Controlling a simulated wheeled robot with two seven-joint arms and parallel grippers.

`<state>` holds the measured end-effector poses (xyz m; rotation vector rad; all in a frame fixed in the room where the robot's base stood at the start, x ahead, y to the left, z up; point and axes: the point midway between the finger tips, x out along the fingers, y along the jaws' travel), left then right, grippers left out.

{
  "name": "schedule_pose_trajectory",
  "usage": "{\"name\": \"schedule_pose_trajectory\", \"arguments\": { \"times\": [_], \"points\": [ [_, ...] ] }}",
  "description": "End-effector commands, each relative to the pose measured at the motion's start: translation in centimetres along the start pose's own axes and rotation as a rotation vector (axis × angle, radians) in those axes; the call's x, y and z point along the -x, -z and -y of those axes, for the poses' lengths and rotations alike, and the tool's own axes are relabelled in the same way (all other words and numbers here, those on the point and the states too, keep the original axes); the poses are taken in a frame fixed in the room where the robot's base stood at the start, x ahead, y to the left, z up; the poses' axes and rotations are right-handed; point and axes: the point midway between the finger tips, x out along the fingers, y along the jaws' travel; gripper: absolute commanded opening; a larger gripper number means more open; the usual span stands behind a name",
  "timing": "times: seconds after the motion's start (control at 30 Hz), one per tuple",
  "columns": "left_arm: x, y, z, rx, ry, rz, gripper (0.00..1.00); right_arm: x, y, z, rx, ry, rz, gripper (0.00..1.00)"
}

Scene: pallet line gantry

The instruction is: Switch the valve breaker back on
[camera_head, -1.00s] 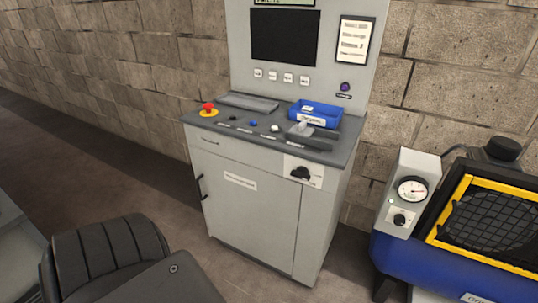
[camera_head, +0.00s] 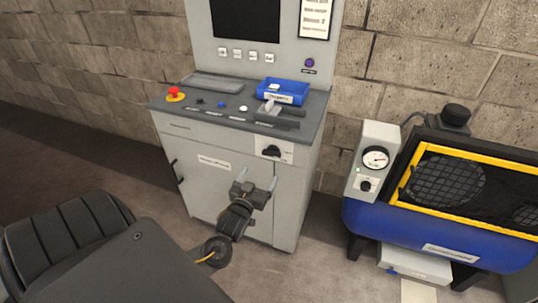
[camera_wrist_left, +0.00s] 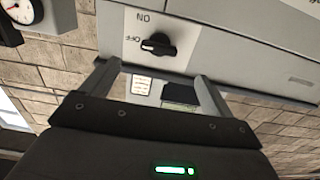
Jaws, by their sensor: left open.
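A black rotary breaker knob (camera_head: 271,151) sits on a light plate at the upper right of the grey cabinet front. In the left wrist view the knob (camera_wrist_left: 158,44) appears upside down, with ON and OFF marks on its plate. Its bar lies level, pointing towards the OFF mark. My left gripper (camera_head: 257,178) is open and empty, below and in front of the knob, apart from it. In the left wrist view its two fingers (camera_wrist_left: 157,72) stand wide apart, with the knob beyond them. My right gripper is not in view.
The cabinet top (camera_head: 205,110) carries a red stop button (camera_head: 175,93), small buttons and a blue tray (camera_head: 283,91). A blue machine with a yellow frame (camera_head: 430,215) and a gauge box (camera_head: 373,160) stands at the right. Floor shows between them.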

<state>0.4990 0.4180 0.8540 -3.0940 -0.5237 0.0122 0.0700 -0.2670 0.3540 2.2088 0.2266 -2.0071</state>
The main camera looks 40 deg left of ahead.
Motion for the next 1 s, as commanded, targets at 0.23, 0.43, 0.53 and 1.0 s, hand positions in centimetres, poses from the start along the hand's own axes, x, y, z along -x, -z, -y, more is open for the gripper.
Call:
{"name": "schedule_pose_trajectory", "arguments": {
  "times": [0.23,0.43,0.53,1.0],
  "points": [
    [-0.8,0.6,0.0,0.006,0.001,-0.011,0.87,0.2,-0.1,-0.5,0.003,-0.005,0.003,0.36],
    [-4.0,0.7,0.0,0.004,0.002,-0.01,0.87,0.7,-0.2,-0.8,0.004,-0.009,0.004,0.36],
    [-6.0,0.8,0.1,0.004,0.002,-0.011,0.87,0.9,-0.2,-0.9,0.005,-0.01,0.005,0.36],
    [-10.8,0.5,0.0,0.005,0.0,-0.007,0.87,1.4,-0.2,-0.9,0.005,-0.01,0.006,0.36]
  ]
}}
